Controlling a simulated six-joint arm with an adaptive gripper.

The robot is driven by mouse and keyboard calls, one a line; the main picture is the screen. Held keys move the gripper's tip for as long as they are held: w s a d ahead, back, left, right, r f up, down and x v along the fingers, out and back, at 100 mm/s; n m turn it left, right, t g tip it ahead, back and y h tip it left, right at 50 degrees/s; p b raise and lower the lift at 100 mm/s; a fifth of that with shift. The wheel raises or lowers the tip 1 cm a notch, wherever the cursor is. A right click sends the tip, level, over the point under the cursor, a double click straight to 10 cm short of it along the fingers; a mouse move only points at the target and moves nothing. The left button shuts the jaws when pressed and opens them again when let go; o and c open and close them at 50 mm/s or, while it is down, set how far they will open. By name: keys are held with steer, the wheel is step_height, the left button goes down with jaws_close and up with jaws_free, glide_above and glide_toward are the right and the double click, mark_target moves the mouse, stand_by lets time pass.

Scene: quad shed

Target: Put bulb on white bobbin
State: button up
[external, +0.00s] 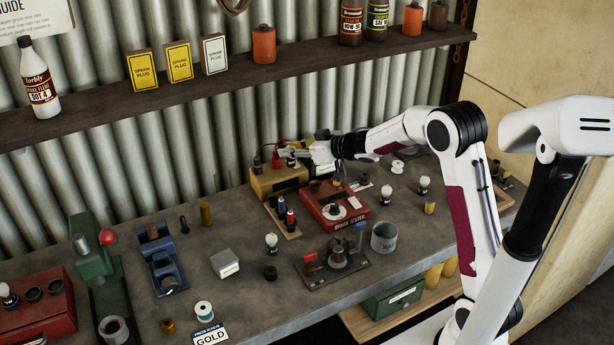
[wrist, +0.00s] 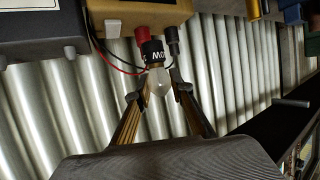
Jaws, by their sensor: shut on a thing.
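My gripper (external: 296,152) is at the back of the bench, by the yellow box (external: 268,182). In the wrist view my gripper (wrist: 159,90) is shut on a bulb (wrist: 158,82), with its pale glass between the fingertips. A black part with white lettering (wrist: 152,50) lies just beyond the glass, close to the yellow box; I cannot tell whether it touches the box. A white bobbin (external: 397,167) stands at the back right of the bench, apart from my gripper. Another white-ended bobbin (external: 204,310) stands at the front by the GOLD card.
Other bulbs (external: 272,240) (external: 386,193) (external: 424,184) stand on the bench. A red tester (external: 350,208) lies right of the yellow box. A grey cup (external: 384,238) and a dark fixture (external: 338,258) are in front. Red and black leads (wrist: 110,58) run near my fingers. A shelf (external: 200,90) hangs above.

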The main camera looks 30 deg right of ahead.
steer(key=s+d+m+h, duration=0.2)
steer(key=d, duration=1.7)
steer(key=s+d+r+m+t+h, duration=0.1)
steer(key=s+d+m+h, duration=0.1)
steer(key=d, duration=1.7)
steer(key=shift+s+d+h, duration=0.25)
steer(key=shift+s+h, duration=0.15)
steer(key=shift+s, duration=0.3)
steer(key=shift+r, duration=0.1)
glide_above(398, 163)
steer(key=shift+t, duration=0.3)
steer(key=shift+s+f, duration=0.1)
steer(key=shift+f, duration=3.05)
steer(key=shift+f, duration=0.1)
steer(key=shift+f, duration=1.75)
steer(key=shift+f, duration=0.2)
